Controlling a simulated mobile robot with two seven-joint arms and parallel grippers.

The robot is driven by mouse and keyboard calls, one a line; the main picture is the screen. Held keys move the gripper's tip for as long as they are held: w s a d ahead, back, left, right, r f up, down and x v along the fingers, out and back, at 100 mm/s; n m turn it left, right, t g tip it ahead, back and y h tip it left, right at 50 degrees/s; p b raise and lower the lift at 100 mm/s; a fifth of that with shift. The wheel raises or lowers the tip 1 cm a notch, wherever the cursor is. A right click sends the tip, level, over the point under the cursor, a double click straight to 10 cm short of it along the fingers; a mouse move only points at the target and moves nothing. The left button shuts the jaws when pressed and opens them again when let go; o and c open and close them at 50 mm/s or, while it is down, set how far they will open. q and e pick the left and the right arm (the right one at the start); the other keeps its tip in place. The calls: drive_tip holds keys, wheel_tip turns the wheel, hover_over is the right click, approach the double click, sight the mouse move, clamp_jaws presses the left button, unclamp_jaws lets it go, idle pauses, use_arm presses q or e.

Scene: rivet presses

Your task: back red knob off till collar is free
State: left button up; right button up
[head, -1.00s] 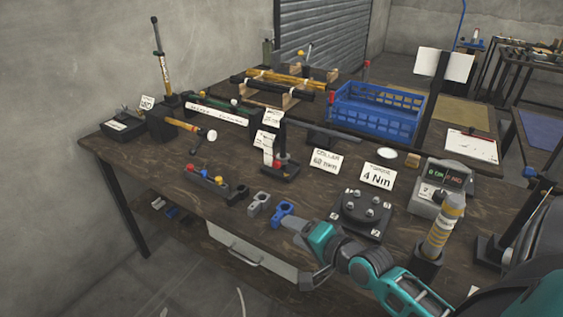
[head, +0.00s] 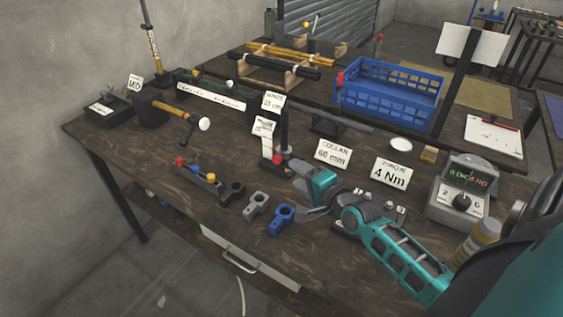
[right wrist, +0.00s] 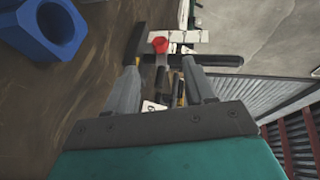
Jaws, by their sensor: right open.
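A red knob (head: 277,159) sits low on a dark upright post (head: 284,130) with a dark base, left of the "COLLAR 60 mm" card (head: 333,154). In the right wrist view the red knob (right wrist: 160,44) shows just beyond my fingertips, with the dark post (right wrist: 215,60) lying crosswise. The collar cannot be told clearly from the post. My right gripper (head: 297,187) is open and empty, close to the front right of the stand, its fingers apart (right wrist: 160,66) and not visibly touching the knob. My left gripper is not in view.
Blue (head: 281,220), grey (head: 256,204) and black (head: 232,192) clamp pieces lie at the front edge. A blue crate (head: 388,95) is behind. A torque box (head: 462,195) stands right.

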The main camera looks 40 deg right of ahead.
sight(279, 161)
drive_tip(key=x, duration=0.8)
drive_tip(key=shift+w+b, duration=0.3)
drive_tip(key=shift+b, duration=0.1)
clamp_jaws()
